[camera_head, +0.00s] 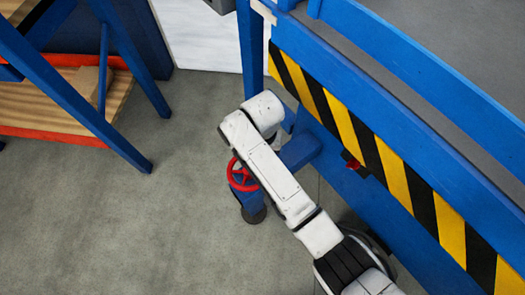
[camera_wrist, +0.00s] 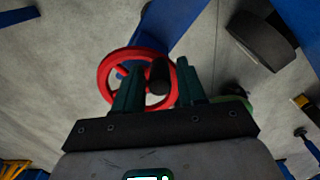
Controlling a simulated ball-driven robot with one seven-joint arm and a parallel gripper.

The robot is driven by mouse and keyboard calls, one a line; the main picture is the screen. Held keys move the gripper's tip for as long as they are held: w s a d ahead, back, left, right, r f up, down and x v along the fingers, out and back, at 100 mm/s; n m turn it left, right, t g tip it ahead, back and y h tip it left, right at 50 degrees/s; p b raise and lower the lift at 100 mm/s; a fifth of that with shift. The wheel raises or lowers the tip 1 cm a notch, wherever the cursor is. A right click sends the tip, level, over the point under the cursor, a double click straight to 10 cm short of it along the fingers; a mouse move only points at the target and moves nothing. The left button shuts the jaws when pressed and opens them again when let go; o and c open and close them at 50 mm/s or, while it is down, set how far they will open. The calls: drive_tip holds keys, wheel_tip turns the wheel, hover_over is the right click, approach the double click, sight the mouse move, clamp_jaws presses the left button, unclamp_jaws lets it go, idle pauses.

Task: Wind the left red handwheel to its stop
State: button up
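The red handwheel (camera_head: 232,178) is at the centre left in the head view, on a short blue post, partly covered by my arm. In the wrist view the red handwheel (camera_wrist: 104,78) lies just beyond my gripper (camera_wrist: 161,68), with its rim passing behind the fingers. Its black knob (camera_wrist: 159,76) shows between the two dark green fingers. The fingers stand apart with a small gap on each side of the knob, so I see no clear grip on it. My gripper is hidden in the head view.
A blue panel with a yellow and black striped edge (camera_head: 377,155) runs along the right. A blue rack with wooden shelves (camera_head: 50,103) stands at the upper left. The grey floor (camera_head: 110,220) at the lower left is clear.

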clamp_jaws()
drive_tip(key=shift+r+p, duration=0.1)
drive_tip(key=shift+p, duration=0.2)
